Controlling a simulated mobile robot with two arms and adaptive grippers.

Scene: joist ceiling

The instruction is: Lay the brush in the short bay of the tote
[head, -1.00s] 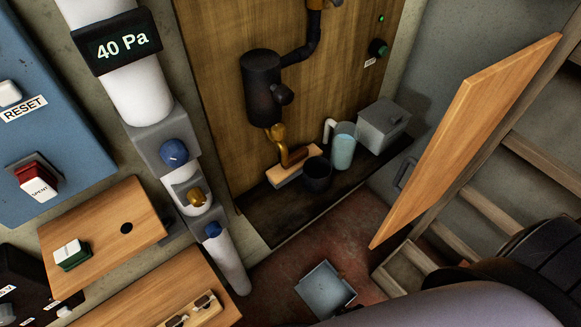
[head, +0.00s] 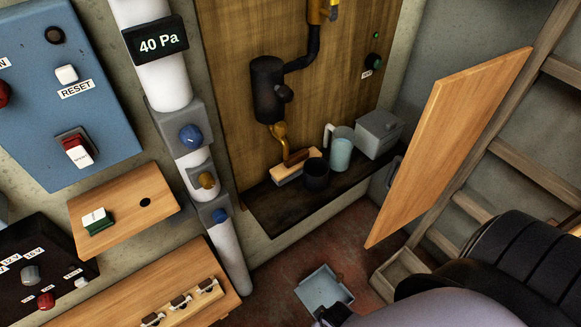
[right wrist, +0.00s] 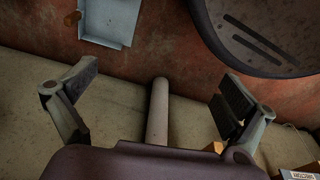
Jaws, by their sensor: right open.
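What looks like the brush, a wooden block with a pale lower edge and a brown handle (head: 290,174), lies on the dark wall shelf beside a black cup. An open pale wooden box (head: 399,274) stands low at the right, partly hidden by my arm. It may be the tote, but its bays cannot be told. My right gripper (right wrist: 155,86) is open and empty in the right wrist view, with a pale pipe between and beyond its fingers. Dark parts of it show at the bottom of the head view (head: 334,315). My left gripper is not in view.
A blue-grey tray (head: 324,288) lies on the red floor, also in the right wrist view (right wrist: 111,20). An open wooden door (head: 450,145) hangs at the right.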

